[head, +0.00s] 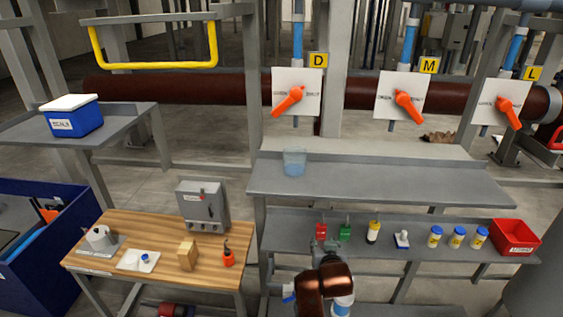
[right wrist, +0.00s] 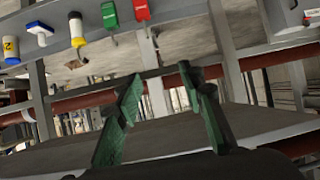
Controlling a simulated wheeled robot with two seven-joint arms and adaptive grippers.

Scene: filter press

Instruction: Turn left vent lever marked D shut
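The vent lever marked D is an orange handle (head: 289,100) on a white plate (head: 310,78) at the upper middle of the head view, beside a yellow D sign (head: 318,60). Its handle slants from the hub down to the left. Small lettering on the plate is too small to read surely. My right gripper (head: 323,246) is low in the head view, in front of the lower shelf and well below and apart from the lever. In the right wrist view the green fingers (right wrist: 158,82) are spread with nothing between them. My left gripper is out of view.
Similar orange levers marked M (head: 409,105) and L (head: 509,112) stand to the right. A grey upper shelf (head: 400,184) with a clear beaker (head: 294,162) lies below the levers. The lower shelf holds red and green tags, bottles and a red bin (head: 515,237).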

